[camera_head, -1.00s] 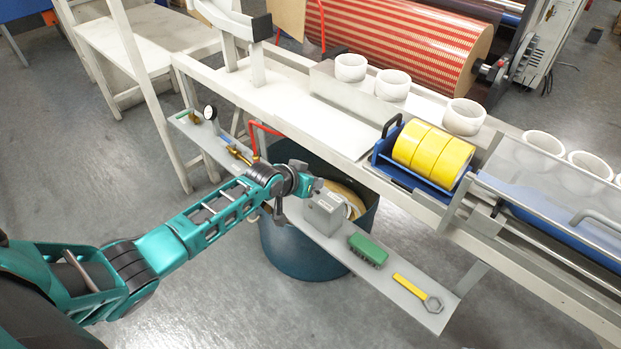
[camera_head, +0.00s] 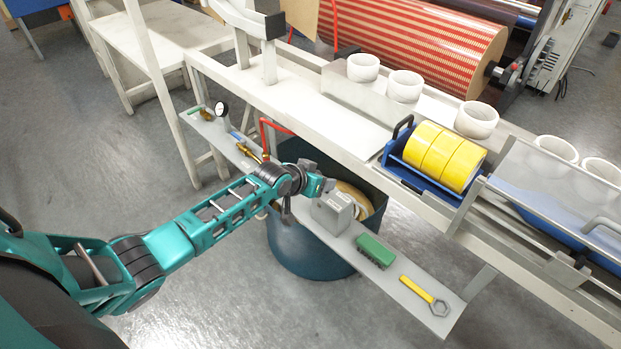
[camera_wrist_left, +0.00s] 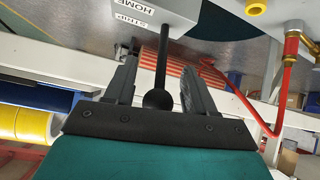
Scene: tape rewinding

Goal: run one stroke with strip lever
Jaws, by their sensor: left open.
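The strip lever is a black rod (camera_wrist_left: 163,58) with a ball knob (camera_wrist_left: 158,98), sticking out of a grey box (camera_head: 333,210) on the narrow shelf. In the left wrist view the box (camera_wrist_left: 150,12) bears the words "HOME" and "STRIP", upside down. My left gripper (camera_wrist_left: 159,68) is open, with one finger on each side of the rod and the knob near the palm. Gaps show between rod and fingers. In the head view my left gripper (camera_head: 317,186) is at the box's upper left, and the lever is hidden there. My right gripper is not in view.
A dark round bin (camera_head: 290,248) stands below. Yellow tape rolls (camera_head: 437,156) sit in a blue holder on the bench. A red hose (camera_wrist_left: 275,105) runs near the gripper.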

